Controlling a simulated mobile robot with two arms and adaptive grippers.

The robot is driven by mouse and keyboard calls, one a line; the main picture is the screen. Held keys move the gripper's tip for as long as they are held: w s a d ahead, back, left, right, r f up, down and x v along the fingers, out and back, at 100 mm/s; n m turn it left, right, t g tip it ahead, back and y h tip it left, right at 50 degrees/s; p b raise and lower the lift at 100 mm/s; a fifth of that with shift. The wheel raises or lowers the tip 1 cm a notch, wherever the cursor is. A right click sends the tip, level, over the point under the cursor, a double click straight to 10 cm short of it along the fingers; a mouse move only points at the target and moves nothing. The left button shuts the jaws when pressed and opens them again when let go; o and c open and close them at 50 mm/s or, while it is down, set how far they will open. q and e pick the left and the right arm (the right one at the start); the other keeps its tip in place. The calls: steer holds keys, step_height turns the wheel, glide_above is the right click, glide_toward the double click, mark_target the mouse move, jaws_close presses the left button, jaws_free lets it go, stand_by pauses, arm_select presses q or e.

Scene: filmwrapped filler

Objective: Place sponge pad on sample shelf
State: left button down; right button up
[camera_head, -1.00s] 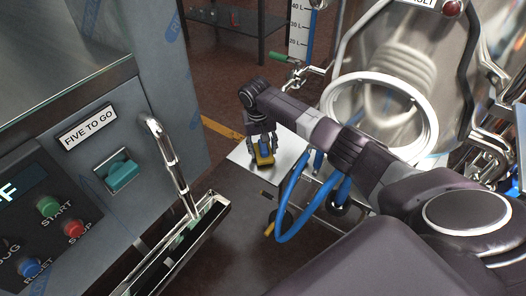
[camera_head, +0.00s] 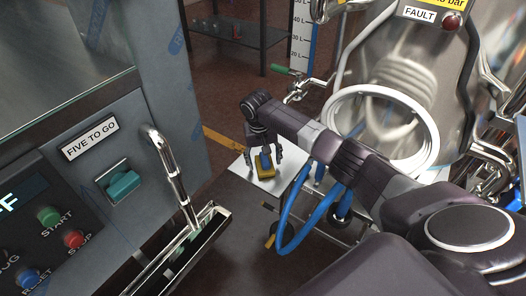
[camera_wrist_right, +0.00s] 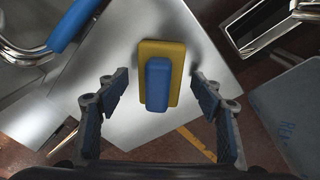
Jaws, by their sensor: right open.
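The sponge pad (camera_head: 264,175) is a yellow block with a blue grip on top. It lies on a pale flat plate (camera_head: 287,172), which I take to be the sample shelf. My right gripper (camera_head: 264,155) is just above the pad, pointing down, with its fingers spread. In the right wrist view the pad (camera_wrist_right: 178,55) lies flat on the bare plate (camera_wrist_right: 115,40), between and ahead of the open fingers (camera_wrist_right: 161,80), with clear gaps on both sides. My left gripper is not in view.
A steel vessel with a round open port (camera_head: 385,128) stands at the right, with pipes around it. A blue hose (camera_head: 300,222) hangs below my right arm. A control panel with a bent metal pipe (camera_head: 168,165) and trough (camera_head: 195,245) is at the left.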

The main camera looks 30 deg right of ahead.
mark_target(261, 167)
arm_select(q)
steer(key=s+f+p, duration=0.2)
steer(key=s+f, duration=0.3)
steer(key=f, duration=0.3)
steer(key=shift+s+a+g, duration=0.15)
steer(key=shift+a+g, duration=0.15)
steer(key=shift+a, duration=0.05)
arm_select(e)
step_height(261, 167, up, 12)
steer(key=a, duration=0.1)
steer(key=shift+s+a+f, duration=0.25)
